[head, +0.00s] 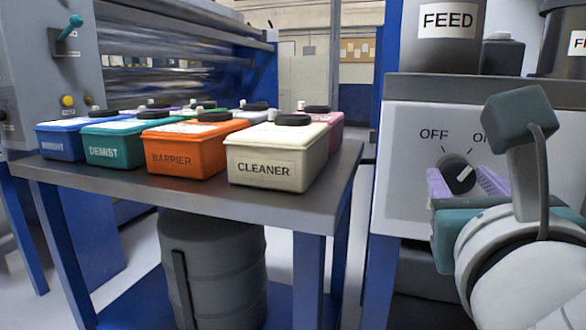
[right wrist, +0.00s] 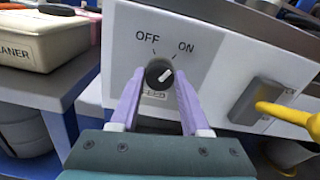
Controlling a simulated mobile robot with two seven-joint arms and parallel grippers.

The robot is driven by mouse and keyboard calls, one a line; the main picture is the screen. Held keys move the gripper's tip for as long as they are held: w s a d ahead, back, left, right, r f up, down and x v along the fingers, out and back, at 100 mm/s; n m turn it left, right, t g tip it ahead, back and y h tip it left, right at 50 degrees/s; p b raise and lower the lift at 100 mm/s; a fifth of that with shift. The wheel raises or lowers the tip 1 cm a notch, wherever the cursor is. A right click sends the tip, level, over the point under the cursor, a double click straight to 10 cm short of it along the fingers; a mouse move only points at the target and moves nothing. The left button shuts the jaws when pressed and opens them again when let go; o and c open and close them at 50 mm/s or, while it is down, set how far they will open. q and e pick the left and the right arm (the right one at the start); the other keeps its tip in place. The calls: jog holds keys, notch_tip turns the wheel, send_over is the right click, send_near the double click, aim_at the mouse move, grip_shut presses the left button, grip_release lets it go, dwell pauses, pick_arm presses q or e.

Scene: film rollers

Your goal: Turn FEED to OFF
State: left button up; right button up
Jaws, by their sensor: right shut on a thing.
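The FEED knob (head: 459,178) is a round black dial with a white pointer line on a light grey panel (head: 405,205). OFF is printed at its upper left and ON at its upper right. In the right wrist view the pointer of the knob (right wrist: 160,74) slants up to the right, toward ON. My right gripper (head: 466,183) has its pale purple fingers on either side of the knob, shut on it; they also flank it in the right wrist view (right wrist: 158,84). A label under the knob is partly hidden. My left gripper is not in view.
A grey switch with a yellow lever (right wrist: 285,112) sits right of the knob on the panel. A FEED canister (head: 445,45) stands above. Left is a table (head: 345,185) with several coloured boxes, the CLEANER box (head: 275,155) nearest. A dark drum (head: 212,270) stands under it.

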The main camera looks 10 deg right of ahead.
grip_shut()
jog(key=shift+r+n+p, duration=0.2)
jog(key=shift+n+p, duration=0.5)
jog(key=shift+p, duration=0.35)
jog(key=n+p, duration=0.4)
jog(key=shift+p, duration=0.3)
jog(key=n+p, duration=0.3)
jog(key=shift+n, duration=0.4)
jog(key=shift+w+f+n+p, duration=0.1)
jog(key=shift+f+n+p, duration=0.15)
jog(key=shift+n+p, duration=0.9)
jog(key=shift+n, duration=0.35)
